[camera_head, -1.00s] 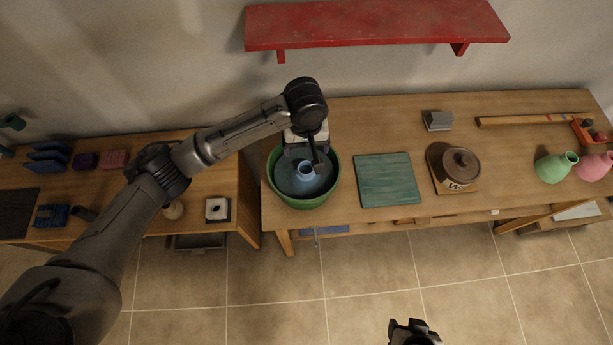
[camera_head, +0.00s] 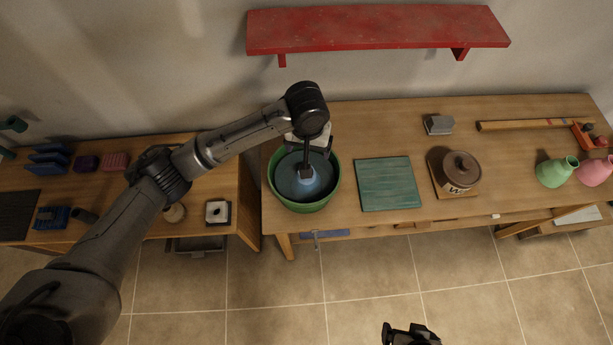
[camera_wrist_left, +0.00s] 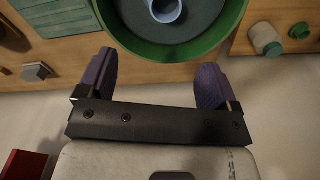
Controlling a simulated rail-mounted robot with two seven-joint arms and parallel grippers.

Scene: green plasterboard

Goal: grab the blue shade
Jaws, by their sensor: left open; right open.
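The blue shade (camera_head: 312,188) sits inside a green bowl (camera_head: 306,208) on the wooden table. In the head view my left gripper hides part of it. Its round opening (camera_wrist_left: 165,10) shows at the top edge of the left wrist view, partly cut off. My left gripper (camera_head: 306,168) is above the bowl, open. In the left wrist view its two purple fingers (camera_wrist_left: 157,70) are apart with nothing between them, and the shade lies beyond their tips. My right gripper (camera_head: 410,336) is open at the bottom edge of the head view, away from the table.
A green board (camera_head: 389,184) lies right of the bowl, with a brown lidded pot (camera_head: 461,170) beyond it. Green (camera_head: 556,171) and pink (camera_head: 594,171) vases stand far right. A red shelf (camera_head: 377,25) hangs above on the wall. A lower bench with small items is at left.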

